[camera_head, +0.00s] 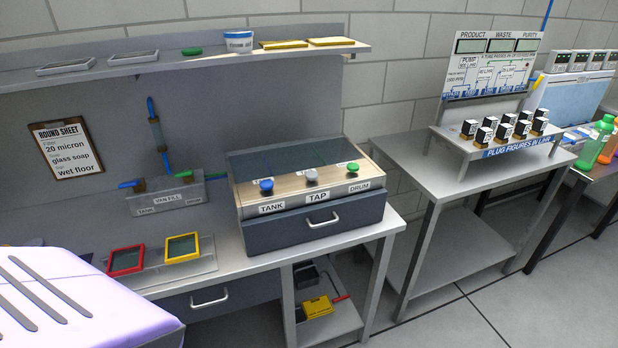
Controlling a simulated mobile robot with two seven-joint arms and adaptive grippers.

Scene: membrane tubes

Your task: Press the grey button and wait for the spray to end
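The grey button (311,176) is the middle one of three on the wooden top of a dark control box (307,228). It stands above the label TAP (317,196). A blue button (266,185) is to its left above the label TANK, and a green button (352,167) is to its right above the label DRUM. No spray is visible. Whether the grey button is pressed down cannot be told. Neither of my grippers is in view.
The box stands on a grey bench against the wall. A clear tank (165,196) with blue and green pipe pieces and red and yellow frames (126,260) (181,248) are to its left. A shelf (215,58) runs above. A metal table (433,172) with several black-and-white figures is at right.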

